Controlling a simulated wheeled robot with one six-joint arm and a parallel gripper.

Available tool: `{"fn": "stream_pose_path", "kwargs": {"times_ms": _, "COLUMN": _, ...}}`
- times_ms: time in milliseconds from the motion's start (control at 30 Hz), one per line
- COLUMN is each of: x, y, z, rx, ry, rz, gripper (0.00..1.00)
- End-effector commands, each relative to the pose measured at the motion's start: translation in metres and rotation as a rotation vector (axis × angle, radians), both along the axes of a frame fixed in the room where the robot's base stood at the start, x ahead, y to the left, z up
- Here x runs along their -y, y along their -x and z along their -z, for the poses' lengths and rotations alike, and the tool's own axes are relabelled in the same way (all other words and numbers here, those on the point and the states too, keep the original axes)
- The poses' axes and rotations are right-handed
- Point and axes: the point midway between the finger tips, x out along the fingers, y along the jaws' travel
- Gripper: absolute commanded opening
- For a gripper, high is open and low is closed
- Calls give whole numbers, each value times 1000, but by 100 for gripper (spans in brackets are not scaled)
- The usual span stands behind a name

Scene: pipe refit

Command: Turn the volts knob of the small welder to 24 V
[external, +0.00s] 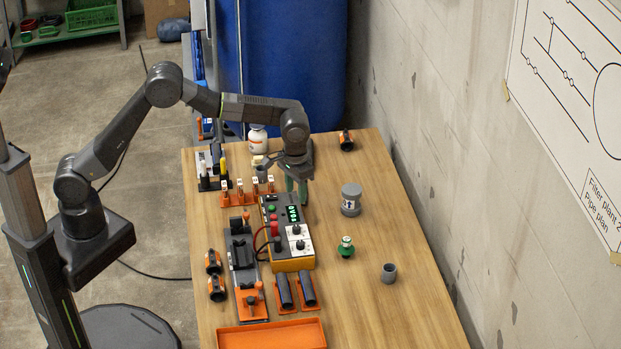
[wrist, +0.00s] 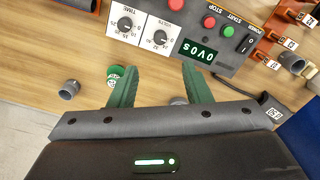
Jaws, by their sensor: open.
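The small welder (external: 272,250) is an orange and black box on the wooden table, with a lit green display and two white dial plates. In the wrist view its volts knob (wrist: 160,38) is a black knob on the white plate marked VOLTS, beside the green display (wrist: 195,52). The picture there is upside down; the display seems to read 0 V and 0 S. The time knob (wrist: 125,22) is left of it. My gripper (wrist: 156,70) has its green fingers apart and empty. In the external view my gripper (external: 297,188) hangs beyond the dials, near the display end.
The welder also has red and green buttons (wrist: 208,22) and a power switch (wrist: 247,43). A grey-lidded jar (external: 351,200), a green-capped item (external: 346,247) and a grey pipe piece (external: 388,273) stand to the right. Orange holders (external: 250,195) stand behind-left. The table's right front is clear.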

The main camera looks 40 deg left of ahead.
Motion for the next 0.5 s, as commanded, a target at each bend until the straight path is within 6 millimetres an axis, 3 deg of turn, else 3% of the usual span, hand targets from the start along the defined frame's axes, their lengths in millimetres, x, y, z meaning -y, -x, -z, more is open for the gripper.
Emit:
{"fn": "stream_pose_path", "kwargs": {"times_ms": 167, "x": -1, "y": 1, "z": 26, "rx": -2, "ry": -3, "rz": 1, "gripper": 44}}
{"fn": "stream_pose_path", "kwargs": {"times_ms": 500, "x": -1, "y": 1, "z": 97, "rx": -3, "ry": -2, "rz": 2, "gripper": 44}}
